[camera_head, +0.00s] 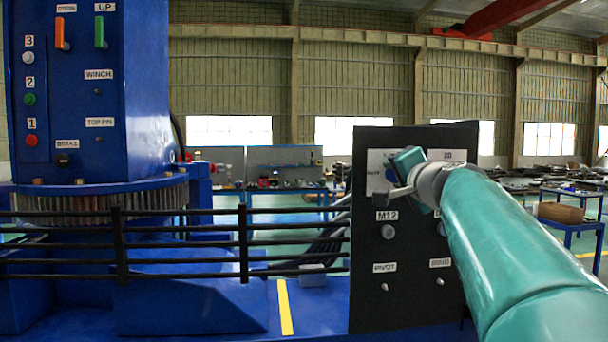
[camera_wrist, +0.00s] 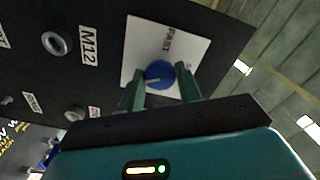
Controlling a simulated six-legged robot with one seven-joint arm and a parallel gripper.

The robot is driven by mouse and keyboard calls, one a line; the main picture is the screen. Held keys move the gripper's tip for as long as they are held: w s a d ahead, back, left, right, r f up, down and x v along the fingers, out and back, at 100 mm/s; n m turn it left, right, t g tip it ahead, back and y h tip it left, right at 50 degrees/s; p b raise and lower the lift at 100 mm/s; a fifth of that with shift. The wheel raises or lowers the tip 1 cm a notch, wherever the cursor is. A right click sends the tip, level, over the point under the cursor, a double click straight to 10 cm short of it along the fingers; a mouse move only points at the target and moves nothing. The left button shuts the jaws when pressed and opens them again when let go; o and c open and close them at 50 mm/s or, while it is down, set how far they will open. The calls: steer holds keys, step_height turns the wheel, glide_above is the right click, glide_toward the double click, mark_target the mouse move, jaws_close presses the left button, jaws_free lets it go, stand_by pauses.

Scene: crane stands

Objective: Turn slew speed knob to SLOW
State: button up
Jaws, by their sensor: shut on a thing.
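The slew speed knob (camera_wrist: 158,72) is a round blue knob with a pale pointer line, on a white plate (camera_wrist: 136,48) on a black panel. The plate reads FAST in the wrist view. The pointer line lies roughly crosswise there, away from that word; no SLOW label is readable. My gripper (camera_wrist: 161,80) has a finger on each side of the knob and is shut on it. In the head view my gripper (camera_head: 400,185) is at the panel's upper part, in front of the white plate (camera_head: 376,172), and hides the knob.
The black panel (camera_head: 365,310) also carries an M12 fitting (camera_head: 388,231) and small PIVOT and other studs below. Black rails (camera_head: 180,228) run at the left before a blue crane column (camera_head: 85,130) with switches and buttons. Tables stand in the hall behind.

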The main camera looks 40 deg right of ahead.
steer(key=n, duration=1.2)
stand_by(0.6)
steer(key=o, duration=1)
steer(key=v, duration=1.3)
steer(key=shift+s+a, duration=0.15)
steer(key=shift+s, duration=0.2)
